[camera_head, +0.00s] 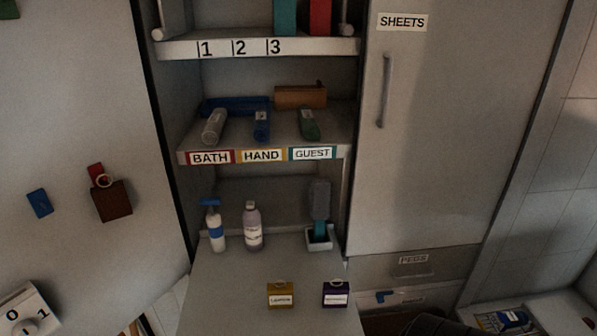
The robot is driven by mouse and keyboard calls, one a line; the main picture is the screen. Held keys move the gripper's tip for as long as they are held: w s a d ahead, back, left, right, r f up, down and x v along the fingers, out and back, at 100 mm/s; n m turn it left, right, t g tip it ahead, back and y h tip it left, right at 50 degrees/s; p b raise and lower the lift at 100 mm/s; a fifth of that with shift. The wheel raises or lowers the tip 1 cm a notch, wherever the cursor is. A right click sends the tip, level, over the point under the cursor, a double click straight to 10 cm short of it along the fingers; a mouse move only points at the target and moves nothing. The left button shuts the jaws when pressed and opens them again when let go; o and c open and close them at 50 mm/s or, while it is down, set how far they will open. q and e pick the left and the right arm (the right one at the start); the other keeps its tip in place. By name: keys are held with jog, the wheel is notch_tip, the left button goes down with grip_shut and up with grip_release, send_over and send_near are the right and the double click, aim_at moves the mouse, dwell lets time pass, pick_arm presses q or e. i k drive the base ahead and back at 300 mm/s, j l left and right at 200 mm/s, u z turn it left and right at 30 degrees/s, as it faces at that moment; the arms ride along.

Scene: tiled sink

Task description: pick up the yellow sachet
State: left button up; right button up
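The yellow sachet (280,296) lies on the pale pull-out counter below the shelves, near the bottom middle of the head view. It has a white label, too small to read surely, and a small ring or loop at its top. A dark purple sachet (335,294) of like shape lies just to its right, with a clear gap between them. Nothing touches or covers the yellow sachet. No fingers of either gripper show. A dark rounded shape at the bottom edge, right of the counter, may be part of my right arm.
A blue-topped spray bottle (215,228), a pale bottle (252,228) and a brush in a white holder (319,238) stand at the counter's back. The shelf marked BATH, HAND, GUEST (262,155) overhangs behind. The counter (225,290) is bare left of the sachets.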

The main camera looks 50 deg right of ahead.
aim_at(280, 295)
jog(key=z, duration=2.25)
